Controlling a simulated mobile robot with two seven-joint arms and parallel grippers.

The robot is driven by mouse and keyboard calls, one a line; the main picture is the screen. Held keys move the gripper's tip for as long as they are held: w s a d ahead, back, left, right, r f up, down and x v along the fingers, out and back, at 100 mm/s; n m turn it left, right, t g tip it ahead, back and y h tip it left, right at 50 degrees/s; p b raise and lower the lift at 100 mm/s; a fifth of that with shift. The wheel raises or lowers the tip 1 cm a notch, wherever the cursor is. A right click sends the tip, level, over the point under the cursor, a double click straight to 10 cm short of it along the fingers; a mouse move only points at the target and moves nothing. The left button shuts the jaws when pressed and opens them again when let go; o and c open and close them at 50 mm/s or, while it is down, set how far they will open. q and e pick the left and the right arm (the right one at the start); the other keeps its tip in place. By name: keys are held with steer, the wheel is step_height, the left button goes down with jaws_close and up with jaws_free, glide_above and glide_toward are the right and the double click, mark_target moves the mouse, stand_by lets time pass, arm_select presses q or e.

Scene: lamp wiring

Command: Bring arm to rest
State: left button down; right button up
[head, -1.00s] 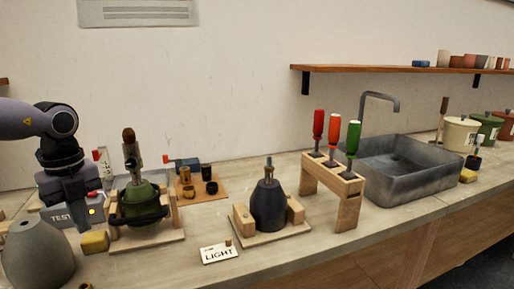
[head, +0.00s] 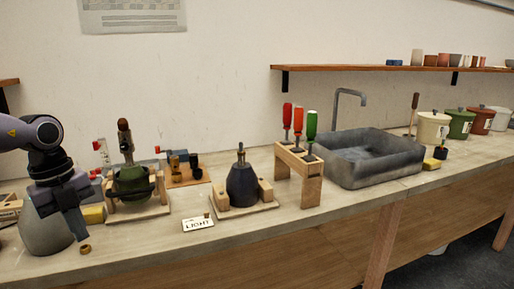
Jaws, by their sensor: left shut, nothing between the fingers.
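My left arm comes in from the left, and its gripper (head: 79,232) points down over the bench. The gripper is shut and empty, in front of a grey dome-shaped shade (head: 42,236) that it partly hides. A small brown ring (head: 85,249) lies on the bench just by the fingertips. A green lamp base (head: 131,182) stands in a wooden cradle to the right of the gripper, apart from it. A dark lamp base (head: 242,187) stands in a second wooden cradle further right. My right gripper is not in view.
A yellow block (head: 94,214) sits close to the gripper. A LIGHT card (head: 198,223) lies near the front edge. A wooden rack (head: 299,174) holds red and green screwdrivers. A grey sink (head: 366,160) and several pots stand to the right.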

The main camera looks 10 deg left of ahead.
arm_select(q)
steer(key=s+f+n+t+h, duration=0.1)
steer(key=s+f+n+t, duration=0.25)
steer(key=f, duration=0.45)
steer(key=s+f+n+t+h, duration=0.25)
steer(key=f+n+t, duration=0.2)
steer(key=f, duration=0.35)
steer(key=s+f+n+t+h, duration=0.1)
steer(key=s+f+n+t, duration=0.25)
steer(key=f, duration=0.45)
steer(key=s+d+f+n+y, duration=0.1)
steer(key=s+d+f+n, duration=0.2)
steer(key=d, duration=0.7)
steer(key=s+d+f+n+g+y+p, duration=0.1)
steer(key=s+d+f+n+y, duration=0.1)
steer(key=d+f+n, duration=0.4)
steer(key=s+d+n, duration=0.1)
steer(key=d, duration=0.3)
steer(key=shift+s+f, duration=0.25)
steer(key=shift+s, duration=0.1)
steer(key=shift+y, duration=0.25)
